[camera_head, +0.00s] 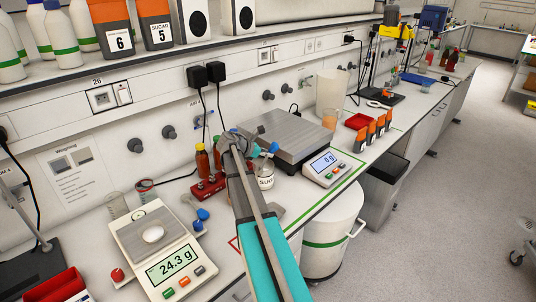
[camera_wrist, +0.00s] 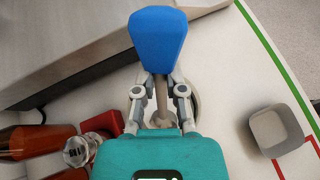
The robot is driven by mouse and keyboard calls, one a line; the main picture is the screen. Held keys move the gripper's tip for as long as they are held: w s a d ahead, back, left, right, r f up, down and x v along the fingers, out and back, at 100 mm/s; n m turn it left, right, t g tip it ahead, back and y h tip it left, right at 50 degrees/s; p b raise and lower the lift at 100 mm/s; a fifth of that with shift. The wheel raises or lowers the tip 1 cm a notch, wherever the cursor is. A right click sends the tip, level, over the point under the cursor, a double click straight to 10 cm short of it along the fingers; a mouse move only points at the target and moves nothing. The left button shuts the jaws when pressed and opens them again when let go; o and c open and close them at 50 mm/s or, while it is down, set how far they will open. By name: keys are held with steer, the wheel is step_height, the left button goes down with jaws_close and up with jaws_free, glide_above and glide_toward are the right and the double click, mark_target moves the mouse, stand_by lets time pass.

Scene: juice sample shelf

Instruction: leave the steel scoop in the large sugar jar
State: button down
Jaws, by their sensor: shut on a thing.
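My gripper (camera_wrist: 160,92) is shut on the stem of the steel scoop, whose broad blue end (camera_wrist: 158,38) sticks out past the fingertips in the wrist view. In the head view the blue end (camera_head: 273,147) shows just right of my gripper. The sugar jar (camera_head: 266,182), white with a partly hidden label, stands on the bench just below it. In the wrist view a pale round rim (camera_wrist: 194,103) shows behind the fingers. The scoop's lower end is hidden, so I cannot tell how deep it sits in the jar.
A large scale (camera_head: 285,134) stands close behind the jar. A red rack (camera_head: 207,188) with amber bottles is on the left, and a grey cup (camera_wrist: 277,130) on the right. A balance (camera_head: 156,240) reading 24.3 g and a blue-ended tool (camera_head: 202,215) are front left.

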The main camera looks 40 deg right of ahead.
steer(key=shift+f+b, duration=0.95)
steer(key=shift+f, duration=0.2)
steer(key=c, duration=0.6)
jaws_free()
steer(key=shift+c, duration=0.2)
steer(key=shift+r, duration=0.2)
